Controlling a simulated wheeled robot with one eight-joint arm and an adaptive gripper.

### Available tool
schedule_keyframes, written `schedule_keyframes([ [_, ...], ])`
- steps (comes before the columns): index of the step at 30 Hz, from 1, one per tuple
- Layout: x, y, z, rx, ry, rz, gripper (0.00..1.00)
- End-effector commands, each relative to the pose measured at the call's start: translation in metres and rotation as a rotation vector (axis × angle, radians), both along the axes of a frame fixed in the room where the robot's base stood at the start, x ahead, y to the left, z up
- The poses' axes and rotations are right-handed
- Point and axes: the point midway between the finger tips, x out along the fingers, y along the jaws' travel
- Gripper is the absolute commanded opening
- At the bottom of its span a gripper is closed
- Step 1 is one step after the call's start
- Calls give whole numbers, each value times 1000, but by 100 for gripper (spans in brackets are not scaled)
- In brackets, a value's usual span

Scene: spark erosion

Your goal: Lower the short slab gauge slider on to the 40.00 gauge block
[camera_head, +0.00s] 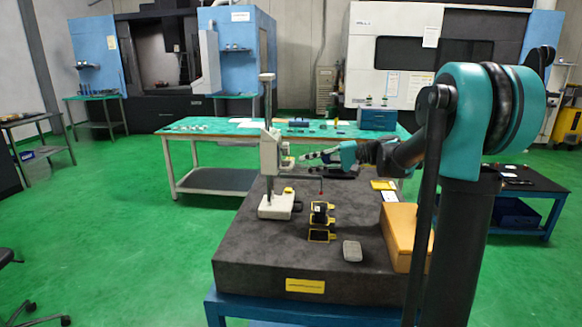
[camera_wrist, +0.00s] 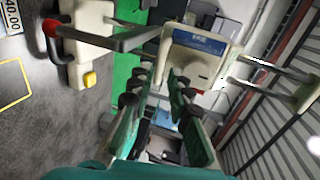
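The slab gauge stands on the dark granite slab in the head view; its slider (camera_head: 271,153) sits partway up the upright column (camera_head: 267,100). In the wrist view the slider (camera_wrist: 203,52) has a blue display face. Its arm (camera_wrist: 125,40) leads to a red probe tip (camera_wrist: 49,27), also seen in the head view (camera_head: 321,193). A 40.00 label (camera_wrist: 12,17) shows near the tip in the wrist view. Dark blocks with yellow marks (camera_head: 321,212) stand near the tip; which is the 40.00 block is unclear there. My gripper (camera_head: 303,157) points at the slider; its fingers (camera_wrist: 162,80) are apart, with no clear grip visible.
The gauge base (camera_head: 275,207) stands at the slab's left. A grey rounded object (camera_head: 352,251) lies near the front and an orange box (camera_head: 399,236) at the right. A green-topped bench (camera_head: 220,126) stands behind. The slab's front left is clear.

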Motion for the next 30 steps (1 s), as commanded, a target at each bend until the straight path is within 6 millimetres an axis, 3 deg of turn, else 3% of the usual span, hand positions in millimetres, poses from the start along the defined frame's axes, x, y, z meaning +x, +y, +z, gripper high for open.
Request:
schedule_keyframes([
  [6, 1, 37, -8, 0, 0, 2, 18],
  [12, 2, 55, -12, 0, 0, 1, 18],
  [22, 2, 58, -13, 0, 1, 0, 18],
  [27, 2, 58, -13, 0, 1, 0, 0],
  [30, 2, 58, -13, 0, 0, 0, 0],
])
